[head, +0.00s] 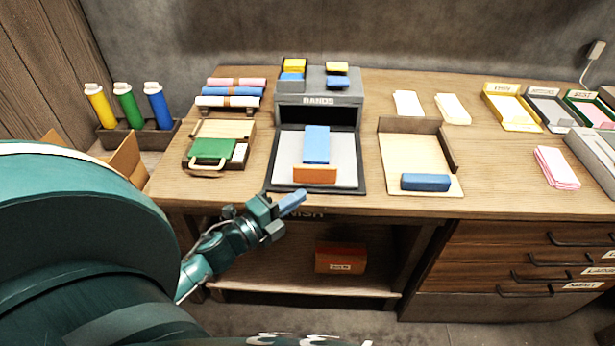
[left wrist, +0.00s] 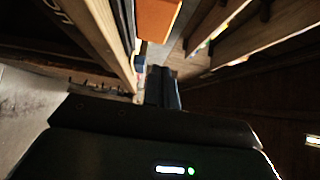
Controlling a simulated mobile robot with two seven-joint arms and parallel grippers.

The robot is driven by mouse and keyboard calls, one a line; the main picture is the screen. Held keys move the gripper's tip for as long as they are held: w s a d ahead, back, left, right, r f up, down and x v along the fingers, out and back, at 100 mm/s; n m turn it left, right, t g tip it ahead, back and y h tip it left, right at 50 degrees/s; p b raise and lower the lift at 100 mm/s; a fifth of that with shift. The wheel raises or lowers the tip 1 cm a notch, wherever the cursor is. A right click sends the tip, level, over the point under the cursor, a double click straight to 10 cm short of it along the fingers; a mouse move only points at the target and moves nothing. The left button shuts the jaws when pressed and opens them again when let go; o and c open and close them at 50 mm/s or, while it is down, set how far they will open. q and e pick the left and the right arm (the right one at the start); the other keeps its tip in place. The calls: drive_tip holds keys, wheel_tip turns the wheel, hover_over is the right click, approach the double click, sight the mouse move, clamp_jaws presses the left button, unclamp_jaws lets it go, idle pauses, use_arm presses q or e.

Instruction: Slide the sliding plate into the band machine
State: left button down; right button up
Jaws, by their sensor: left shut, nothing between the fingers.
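The grey band machine (head: 318,101), lettered BANDS, stands at the back middle of the table with a dark slot in its front. The sliding plate (head: 345,165), light grey with a dark border, lies flat on the table before the slot. A blue folded piece (head: 316,144) and an orange block (head: 314,174) rest on it, the block near its front edge. My left gripper (head: 292,203) is shut and empty just in front of the table's front edge, below the plate in the picture. Its fingers show in the left wrist view (left wrist: 163,88). My right gripper is not in view.
A wooden board (head: 410,155) with a blue block is right of the plate. A green-topped wooden piece (head: 211,148) is at left. Below the tabletop, an orange box (head: 340,257) sits on the lower shelf. Drawers with handles (head: 525,293) are at right.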

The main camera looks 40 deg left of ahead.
use_arm(q)
drive_tip(key=w, duration=0.5)
drive_tip(key=shift+w+a+p, duration=0.25)
drive_tip(key=shift+a+p, duration=0.05)
drive_tip(key=shift+a, duration=0.05)
drive_tip(key=shift+w+a, duration=0.3)
drive_tip(key=shift+w, duration=0.2)
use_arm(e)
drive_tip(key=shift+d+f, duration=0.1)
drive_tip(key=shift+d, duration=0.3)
